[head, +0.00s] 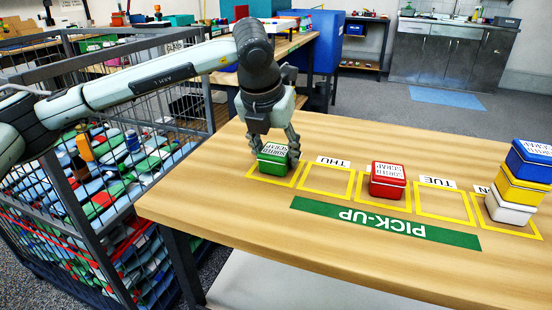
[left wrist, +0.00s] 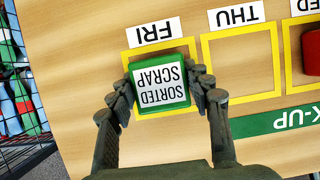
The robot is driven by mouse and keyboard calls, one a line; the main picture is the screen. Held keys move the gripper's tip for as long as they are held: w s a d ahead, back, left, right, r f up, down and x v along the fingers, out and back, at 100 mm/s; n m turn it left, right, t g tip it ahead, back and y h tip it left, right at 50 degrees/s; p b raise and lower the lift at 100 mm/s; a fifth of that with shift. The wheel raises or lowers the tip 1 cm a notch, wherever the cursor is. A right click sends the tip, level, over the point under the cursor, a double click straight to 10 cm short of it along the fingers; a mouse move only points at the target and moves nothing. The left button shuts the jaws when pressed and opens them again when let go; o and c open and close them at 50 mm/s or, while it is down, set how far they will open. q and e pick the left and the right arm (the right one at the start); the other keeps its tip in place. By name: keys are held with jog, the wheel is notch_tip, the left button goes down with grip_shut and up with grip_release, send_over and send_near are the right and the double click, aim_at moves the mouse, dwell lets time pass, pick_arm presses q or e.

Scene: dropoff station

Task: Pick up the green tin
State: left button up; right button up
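The green tin (head: 273,158) has a white "SORTED SCRAP" label on its lid. It sits upright within the yellow square marked FRI, at the left end of the table's row. My left gripper (head: 275,146) is over it, pointing down. In the left wrist view the green tin (left wrist: 158,85) lies between the fingers of my left gripper (left wrist: 160,84). The fingertips bend in against its two opposite sides, with no clear gap. I see no lift off the table. My right gripper is not in view.
A red tin (head: 388,180) stands two squares to the right. The THU square (head: 326,194) and TUE square are empty. Blue, yellow and white tins (head: 520,177) are stacked at the right. A filled wire cage (head: 130,70) stands left of the wooden table (head: 330,265).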

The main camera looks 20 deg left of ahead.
pick_arm(q)
jog(key=c, duration=0.5)
